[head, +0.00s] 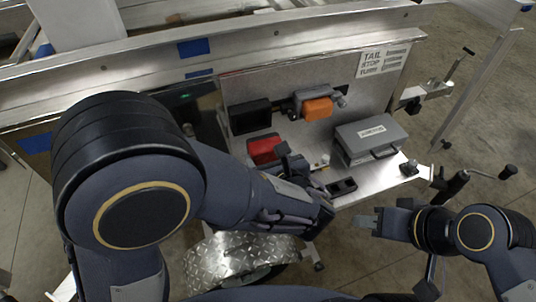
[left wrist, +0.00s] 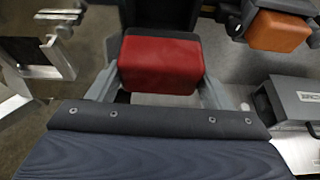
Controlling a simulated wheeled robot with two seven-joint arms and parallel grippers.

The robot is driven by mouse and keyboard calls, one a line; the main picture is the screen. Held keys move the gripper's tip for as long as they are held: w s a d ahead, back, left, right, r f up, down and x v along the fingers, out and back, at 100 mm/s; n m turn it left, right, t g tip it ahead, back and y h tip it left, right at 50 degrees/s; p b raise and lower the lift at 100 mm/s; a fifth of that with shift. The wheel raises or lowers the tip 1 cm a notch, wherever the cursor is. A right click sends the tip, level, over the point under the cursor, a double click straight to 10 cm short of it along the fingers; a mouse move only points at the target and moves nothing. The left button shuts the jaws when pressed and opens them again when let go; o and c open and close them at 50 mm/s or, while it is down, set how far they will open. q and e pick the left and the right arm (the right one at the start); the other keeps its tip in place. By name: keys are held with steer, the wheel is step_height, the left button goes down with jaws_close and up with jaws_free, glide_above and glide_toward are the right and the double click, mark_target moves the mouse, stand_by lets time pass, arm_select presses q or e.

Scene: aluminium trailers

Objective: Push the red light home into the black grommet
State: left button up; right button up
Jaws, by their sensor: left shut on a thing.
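The red light (head: 264,148) is a block with a red lens, held just below and right of the black grommet (head: 250,117) on the upright metal panel. My left gripper (head: 270,160) is shut on the red light. In the left wrist view, the red light (left wrist: 160,64) sits between the two grey fingers, with a dark part behind it. The black grommet (left wrist: 160,14) shows beyond it, at the top. The light looks apart from the grommet in the head view. My right gripper (head: 365,221) is low at the right, away from the panel, with nothing visible in it.
An orange light (head: 318,109) is mounted right of the grommet. A grey case (head: 370,138) stands on the metal shelf, with a black two-slot block (head: 341,187) in front. A stencilled sign (head: 383,61) is at the panel's upper right. A diamond-plate fender (head: 240,261) lies below.

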mark_target(264, 140)
arm_select(q)
steer(key=shift+r, duration=0.1)
steer(key=shift+w+a, duration=0.3)
steer(key=shift+w, duration=0.6)
steer(key=shift+w+a, duration=0.25)
steer(key=shift+w, duration=0.65)
steer(key=shift+w+a, duration=0.3)
steer(key=shift+w, duration=0.6)
steer(key=shift+w+a+b, duration=0.2)
steer(key=shift+w+a, duration=0.1)
steer(key=shift+w, duration=0.55)
steer(key=shift+w+a+b, duration=0.15)
steer(key=shift+w+a, duration=0.1)
steer(key=shift+w, duration=0.55)
steer(key=o, duration=1.1)
steer(key=shift+o, duration=0.2)
steer(key=v, duration=0.7)
steer(key=shift+s+d+r, duration=0.1)
steer(key=shift+s+r, duration=0.05)
steer(key=shift+s, duration=0.2)
